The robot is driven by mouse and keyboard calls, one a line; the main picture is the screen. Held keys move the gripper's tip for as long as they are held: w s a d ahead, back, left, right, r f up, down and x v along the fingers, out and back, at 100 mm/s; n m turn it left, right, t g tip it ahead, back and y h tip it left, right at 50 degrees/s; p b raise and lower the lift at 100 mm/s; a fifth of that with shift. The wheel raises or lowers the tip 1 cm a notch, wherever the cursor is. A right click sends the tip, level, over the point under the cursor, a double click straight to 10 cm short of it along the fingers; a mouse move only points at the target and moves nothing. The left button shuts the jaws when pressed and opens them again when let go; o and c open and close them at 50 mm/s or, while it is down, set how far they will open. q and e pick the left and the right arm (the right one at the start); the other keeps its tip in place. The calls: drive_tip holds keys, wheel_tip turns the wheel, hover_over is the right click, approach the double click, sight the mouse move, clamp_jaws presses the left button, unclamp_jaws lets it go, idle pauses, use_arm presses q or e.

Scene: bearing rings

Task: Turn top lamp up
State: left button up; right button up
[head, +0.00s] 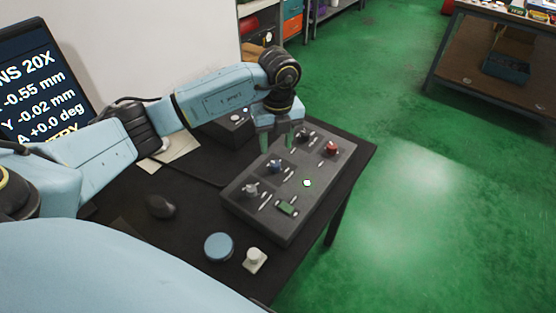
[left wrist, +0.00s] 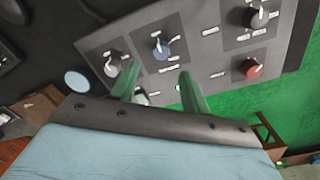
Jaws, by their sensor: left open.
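A dark grey control panel (head: 262,215) lies on the black table. It carries a grey knob (head: 250,188), a blue knob (head: 275,165), a black knob (head: 303,136) and a red knob (head: 331,148), plus a green rocker (head: 287,208) and a small lit light (head: 307,183). The labels are too small to read, so I cannot tell which is the top lamp's. My left gripper (head: 279,139) is open and empty above the panel's far left side. In the left wrist view, its green fingers (left wrist: 158,82) point towards the blue knob (left wrist: 161,48), apart from it. My right gripper is out of view.
A monitor (head: 35,80) stands at the left. A dark box (head: 231,125) sits behind the panel under my arm. A black mouse (head: 161,206), a blue disc (head: 219,247) and a white block (head: 255,260) lie in front.

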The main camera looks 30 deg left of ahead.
sight(276, 164)
use_arm(q)
wheel_tip(276, 164, down, 6)
drive_tip(key=shift+f+b, duration=0.1)
drive_tip(key=shift+b, duration=0.35)
drive_tip(key=shift+f, duration=0.45)
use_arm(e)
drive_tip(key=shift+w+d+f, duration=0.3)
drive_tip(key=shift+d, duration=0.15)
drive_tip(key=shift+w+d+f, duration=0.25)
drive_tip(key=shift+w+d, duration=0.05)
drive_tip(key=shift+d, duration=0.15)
